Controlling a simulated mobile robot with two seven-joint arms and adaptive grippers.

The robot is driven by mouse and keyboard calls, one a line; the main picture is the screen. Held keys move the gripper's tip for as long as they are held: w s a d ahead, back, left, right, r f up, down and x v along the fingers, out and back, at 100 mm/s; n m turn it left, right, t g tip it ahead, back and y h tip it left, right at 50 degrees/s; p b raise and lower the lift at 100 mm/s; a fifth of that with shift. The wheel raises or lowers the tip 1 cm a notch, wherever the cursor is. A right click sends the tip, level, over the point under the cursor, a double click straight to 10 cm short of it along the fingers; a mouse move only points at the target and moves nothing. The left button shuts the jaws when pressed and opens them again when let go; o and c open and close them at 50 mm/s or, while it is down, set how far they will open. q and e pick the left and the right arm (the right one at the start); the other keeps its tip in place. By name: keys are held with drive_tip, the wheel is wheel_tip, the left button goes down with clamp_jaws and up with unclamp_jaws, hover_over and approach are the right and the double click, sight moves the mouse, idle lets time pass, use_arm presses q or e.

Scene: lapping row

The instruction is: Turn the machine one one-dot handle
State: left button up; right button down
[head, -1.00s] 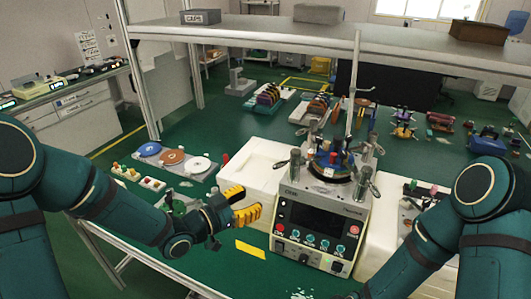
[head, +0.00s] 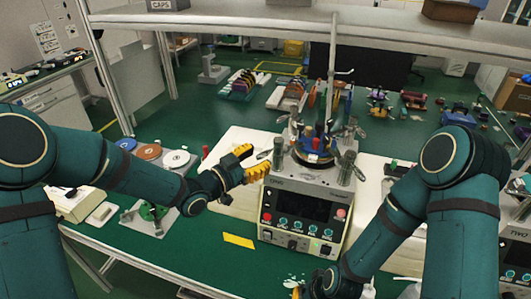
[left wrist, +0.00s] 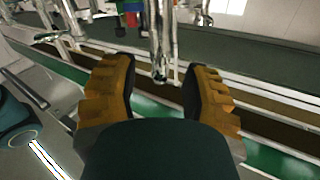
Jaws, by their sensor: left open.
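Machine one (head: 305,205) is a white box with a dark screen and a row of knobs, at the middle of the bench. Several metal handles stand on its top around a dark blue round part (head: 313,157). The front left handle (head: 278,152) is closest to my left gripper (head: 251,162). The handles' dots are too small to read. My left gripper is open, its yellow fingers just left of that handle. In the left wrist view a metal rod (left wrist: 158,45) shows beyond and between the open fingers (left wrist: 163,95). My right gripper (head: 298,289) is low at the front edge, mostly cut off.
A shelf (head: 240,20) spans above the machine, with a thin upright post (head: 332,80) behind it. A yellow label (head: 239,241) lies on the green bench in front. Coloured discs (head: 148,152) sit at left.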

sight(267, 152)
use_arm(q)
drive_tip(key=shift+x, duration=1.65)
clamp_jaws()
